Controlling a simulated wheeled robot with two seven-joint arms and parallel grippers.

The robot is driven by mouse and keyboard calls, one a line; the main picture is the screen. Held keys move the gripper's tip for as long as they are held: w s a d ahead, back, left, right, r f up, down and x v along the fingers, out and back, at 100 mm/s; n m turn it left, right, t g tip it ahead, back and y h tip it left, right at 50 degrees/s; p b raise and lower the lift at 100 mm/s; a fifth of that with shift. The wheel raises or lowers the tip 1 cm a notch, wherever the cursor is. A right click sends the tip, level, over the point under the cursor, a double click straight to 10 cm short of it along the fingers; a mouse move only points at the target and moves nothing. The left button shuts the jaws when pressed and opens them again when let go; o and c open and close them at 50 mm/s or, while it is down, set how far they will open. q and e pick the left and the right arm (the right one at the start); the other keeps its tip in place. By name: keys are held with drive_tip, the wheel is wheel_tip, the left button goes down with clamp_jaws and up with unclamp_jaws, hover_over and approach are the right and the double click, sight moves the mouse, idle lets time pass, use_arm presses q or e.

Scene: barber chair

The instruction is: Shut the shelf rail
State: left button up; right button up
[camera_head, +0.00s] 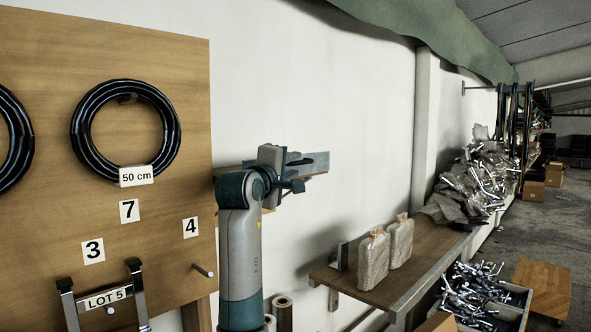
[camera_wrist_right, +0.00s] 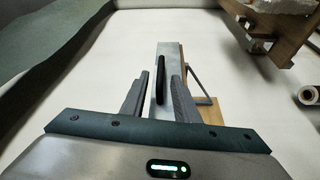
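The grey metal shelf rail (camera_head: 316,160) lies along a narrow wooden wall shelf (camera_head: 318,177) just right of the panel. In the right wrist view the rail (camera_wrist_right: 171,62) runs away from me, with a dark upright bar (camera_wrist_right: 160,80) on it. My right gripper (camera_head: 296,172) is at the rail, partly hidden by its own wrist in the head view. In the wrist view its two fingers (camera_wrist_right: 159,98) stand apart on either side of the dark bar, with gaps visible. I cannot tell whether either finger touches it. My left gripper is in neither view.
A wooden panel (camera_head: 60,215) with black hose coils (camera_head: 126,131) and number tags stands at left. A lower wooden shelf (camera_head: 350,284) holds two filled bags (camera_head: 374,260). A crate of metal parts (camera_head: 480,296) is at lower right. The wall above the rail is clear.

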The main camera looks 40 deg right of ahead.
drive_tip(key=b+v, duration=0.5)
drive_tip(key=v, duration=0.9)
drive_tip(key=shift+a, duration=0.1)
